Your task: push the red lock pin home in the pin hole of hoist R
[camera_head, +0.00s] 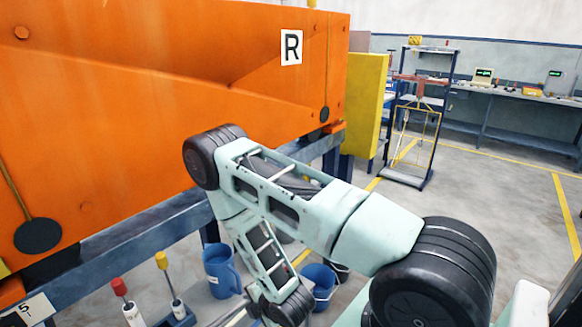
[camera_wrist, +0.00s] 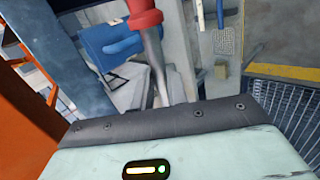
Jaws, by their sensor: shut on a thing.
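The orange body (camera_head: 150,100) of hoist R carries a white R plate (camera_head: 291,47). In the wrist view, the red lock pin (camera_wrist: 145,15) shows its red head at the top and a bare metal shank below. My gripper (camera_wrist: 158,92) is shut on its shank; the fingers are mostly hidden behind the dark edge of my wrist. In the head view my arm hides the gripper. A red-topped piece (camera_head: 118,287) with a metal shank shows low at the left there; I cannot tell whether it is the same pin. I cannot make out the pin hole.
A yellow-topped tool (camera_head: 161,260) stands in a blue holder beside a blue mug (camera_head: 221,270). A blue bucket (camera_head: 319,284) stands on the floor. A blue beam (camera_head: 140,233) runs under the hoist. A wheeled rack (camera_head: 419,115) and open floor lie at the right.

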